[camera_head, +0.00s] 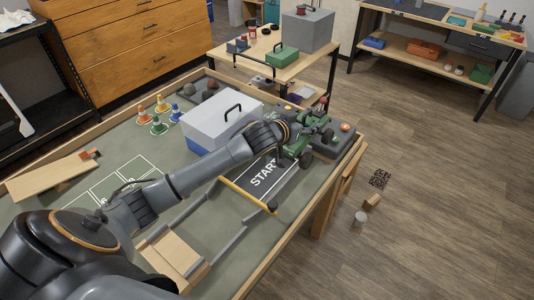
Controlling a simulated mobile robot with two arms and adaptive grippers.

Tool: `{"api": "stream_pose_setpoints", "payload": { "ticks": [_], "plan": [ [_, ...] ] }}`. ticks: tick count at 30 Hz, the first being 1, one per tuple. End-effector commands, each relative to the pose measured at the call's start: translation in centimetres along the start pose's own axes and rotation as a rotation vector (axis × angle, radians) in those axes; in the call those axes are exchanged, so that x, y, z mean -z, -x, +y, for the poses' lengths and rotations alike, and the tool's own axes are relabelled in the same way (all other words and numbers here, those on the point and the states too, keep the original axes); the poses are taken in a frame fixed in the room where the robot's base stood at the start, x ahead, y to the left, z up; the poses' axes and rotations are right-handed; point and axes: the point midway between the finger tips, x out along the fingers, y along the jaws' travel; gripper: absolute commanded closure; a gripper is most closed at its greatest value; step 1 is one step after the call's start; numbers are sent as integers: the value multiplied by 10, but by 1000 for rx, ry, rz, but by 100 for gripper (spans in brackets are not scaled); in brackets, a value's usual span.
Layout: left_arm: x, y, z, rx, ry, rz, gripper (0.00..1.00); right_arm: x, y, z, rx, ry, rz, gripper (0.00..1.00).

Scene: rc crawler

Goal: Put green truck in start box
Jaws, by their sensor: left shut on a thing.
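The green truck (299,149) has large black wheels and is at the far right end of the table, just beyond the black start box (265,173) with white START lettering. My left arm reaches across the table from the lower left. My left gripper (299,134) is shut on the truck and partly hides it. I cannot tell whether the truck's wheels touch the surface below. The arm covers part of the course behind it. My right gripper is not in view.
A white and blue box with a black handle (222,120) stands beside the arm. Small cones (160,106) stand at the back left. A wooden ramp (172,254) and grey rails lie in front. A yellow bar (247,194) lies before the start box. Wooden edges border the table.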

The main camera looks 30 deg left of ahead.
Motion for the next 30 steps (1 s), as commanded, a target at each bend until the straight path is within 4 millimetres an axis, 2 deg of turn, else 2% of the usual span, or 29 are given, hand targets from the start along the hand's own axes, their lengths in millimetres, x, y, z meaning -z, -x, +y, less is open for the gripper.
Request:
{"api": "stream_pose_setpoints", "payload": {
  "ticks": [3,8,9,13,20,24,30],
  "plan": [
    [-15,13,-25,4,-6,-1,100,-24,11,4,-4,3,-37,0],
    [-39,27,-56,4,-5,-1,100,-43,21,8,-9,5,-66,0],
    [-50,26,-59,3,-2,-3,100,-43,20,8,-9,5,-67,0],
    [-74,27,-73,2,-1,0,100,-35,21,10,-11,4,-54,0],
    [-92,28,-85,0,0,6,100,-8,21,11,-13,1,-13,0],
    [-108,28,-92,1,0,2,100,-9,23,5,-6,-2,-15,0],
    [-129,18,-91,0,2,5,100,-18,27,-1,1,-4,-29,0]
  ]
}}
